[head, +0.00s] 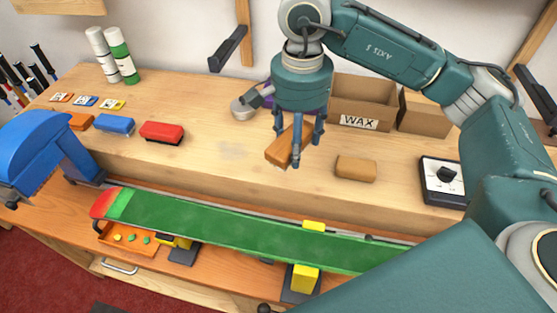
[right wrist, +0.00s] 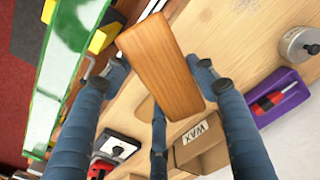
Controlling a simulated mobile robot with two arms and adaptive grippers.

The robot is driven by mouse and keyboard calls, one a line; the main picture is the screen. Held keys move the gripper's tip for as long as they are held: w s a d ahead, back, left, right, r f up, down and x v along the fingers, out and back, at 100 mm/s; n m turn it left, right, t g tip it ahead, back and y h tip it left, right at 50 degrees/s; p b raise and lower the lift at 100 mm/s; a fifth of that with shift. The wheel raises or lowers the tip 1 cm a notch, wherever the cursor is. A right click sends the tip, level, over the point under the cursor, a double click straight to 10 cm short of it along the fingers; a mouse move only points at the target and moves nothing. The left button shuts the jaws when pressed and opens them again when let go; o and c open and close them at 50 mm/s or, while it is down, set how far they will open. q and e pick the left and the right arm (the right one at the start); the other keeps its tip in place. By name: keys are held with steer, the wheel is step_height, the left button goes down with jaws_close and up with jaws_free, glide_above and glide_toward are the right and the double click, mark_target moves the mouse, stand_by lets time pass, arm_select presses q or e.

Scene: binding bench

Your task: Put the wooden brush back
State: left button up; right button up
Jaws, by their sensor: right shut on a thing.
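My right gripper (head: 296,145) is above the raised wooden shelf of the bench, shut on a wooden block-shaped piece, which I take for the wooden brush (head: 279,151). The brush hangs tilted between the fingers, and I cannot tell whether it touches the shelf. In the right wrist view the brush (right wrist: 165,65) shows a smooth, grained wooden face between the fingers of my right gripper (right wrist: 160,75); no bristles show. My left gripper is in neither view.
A brown block (head: 356,168) lies right of the gripper. Behind stand a WAX box (head: 361,103) and another carton (head: 424,113). A dial unit (head: 443,180) sits at right. Red (head: 162,132) and blue (head: 115,124) blocks lie left. A green board (head: 230,226) is clamped in front. The shelf's middle-left is clear.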

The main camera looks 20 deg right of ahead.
steer(key=w+r+m, duration=0.1)
steer(key=m, duration=0.1)
steer(key=w+r+m, duration=0.1)
steer(key=w+m, duration=0.1)
steer(key=w+d+r+m, duration=0.1)
steer(key=m, duration=0.2)
steer(key=shift+w+r, duration=0.3)
steer(key=shift+w, duration=0.05)
steer(key=f+m+p, duration=0.1)
steer(key=f+m, duration=0.1)
steer(key=f, duration=0.2)
steer(key=w+d+f+m+p, duration=0.1)
steer(key=f+m, duration=0.1)
steer(key=f, duration=0.2)
steer(key=w+d+f+m+p, duration=0.1)
steer(key=f+m, duration=0.1)
steer(key=f, duration=0.2)
steer(key=shift+w, duration=0.1)
step_height(320, 180, down, 5)
steer(key=shift+r+p, duration=0.1)
steer(key=shift+p, duration=0.75)
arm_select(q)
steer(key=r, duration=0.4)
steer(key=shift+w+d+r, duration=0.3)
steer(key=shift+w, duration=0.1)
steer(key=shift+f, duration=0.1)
arm_select(e)
steer(key=shift+f, duration=0.2)
